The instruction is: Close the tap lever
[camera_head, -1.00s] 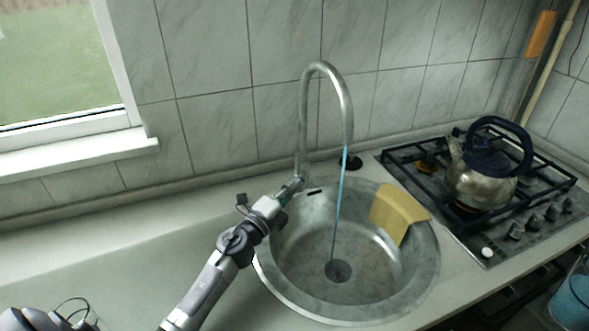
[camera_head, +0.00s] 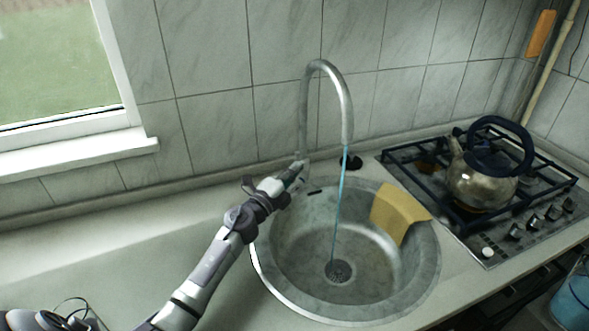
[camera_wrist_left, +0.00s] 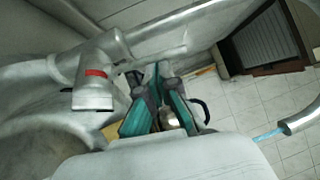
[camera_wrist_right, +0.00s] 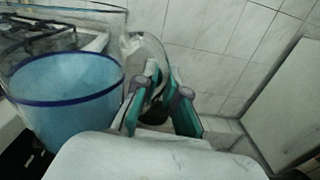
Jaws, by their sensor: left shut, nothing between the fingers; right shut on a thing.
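The silver tap (camera_head: 345,105) arches over the round sink, and a thin blue stream of water (camera_head: 337,215) runs from its spout to the drain. My left gripper (camera_head: 298,172) is at the base of the tap, its fingers shut and empty. In the left wrist view, the tap body with a red mark (camera_wrist_left: 95,73) is left of my teal left fingers (camera_wrist_left: 158,75). A short silver bar, seemingly the lever (camera_wrist_left: 165,54), is just beyond the fingertips; contact cannot be told. My right gripper (camera_wrist_right: 160,75) is shut on the clear handle (camera_wrist_right: 147,50) of a glass jug (camera_wrist_right: 65,95) holding blue liquid.
The metal sink (camera_head: 262,270) has a yellow cloth (camera_head: 400,212) over its right rim. A kettle (camera_head: 482,182) stands on the gas hob (camera_head: 478,245) at the right. The jug shows at the lower right (camera_head: 573,300). The counter left of the sink is clear.

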